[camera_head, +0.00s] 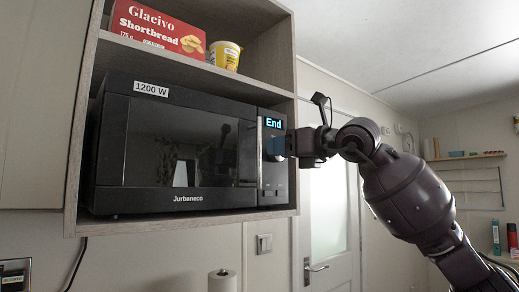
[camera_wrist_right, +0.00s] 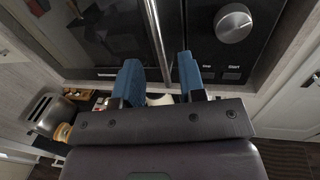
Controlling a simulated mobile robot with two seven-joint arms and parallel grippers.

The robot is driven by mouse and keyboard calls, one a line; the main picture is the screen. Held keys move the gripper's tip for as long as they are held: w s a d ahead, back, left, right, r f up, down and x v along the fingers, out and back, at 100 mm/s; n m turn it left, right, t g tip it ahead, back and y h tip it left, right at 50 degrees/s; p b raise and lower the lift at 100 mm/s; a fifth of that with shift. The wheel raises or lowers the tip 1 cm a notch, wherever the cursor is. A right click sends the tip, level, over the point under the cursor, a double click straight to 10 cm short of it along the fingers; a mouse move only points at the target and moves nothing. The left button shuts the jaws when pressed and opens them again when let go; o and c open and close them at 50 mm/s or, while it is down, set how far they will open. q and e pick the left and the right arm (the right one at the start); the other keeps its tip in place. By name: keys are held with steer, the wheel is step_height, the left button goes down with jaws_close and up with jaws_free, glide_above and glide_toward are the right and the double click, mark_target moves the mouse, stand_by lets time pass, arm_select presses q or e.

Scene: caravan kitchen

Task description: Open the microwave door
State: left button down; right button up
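The black microwave (camera_head: 180,195) sits in a wooden cabinet niche with its door (camera_head: 150,150) shut. Its display reads "End". The vertical silver door handle (camera_head: 259,165) runs along the door's right edge; it also shows in the right wrist view (camera_wrist_right: 156,30). My right gripper (camera_head: 275,146) is at the control panel side, close to the handle. In the wrist view its two blue fingers (camera_wrist_right: 160,75) are apart, with the handle's line passing between them. I cannot tell whether they touch it. My left gripper is not in view.
A red shortbread box (camera_head: 158,28) and a yellow-white cup (camera_head: 225,55) stand on the shelf above. A white door (camera_head: 328,210) is behind my right arm. A toaster (camera_wrist_right: 48,113) shows below in the wrist view.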

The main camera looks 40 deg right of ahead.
glide_above(258, 179)
steer(key=shift+w+d+p, duration=0.2)
steer(key=shift+w+p, duration=0.05)
steer(key=shift+p, duration=0.1)
jaws_close()
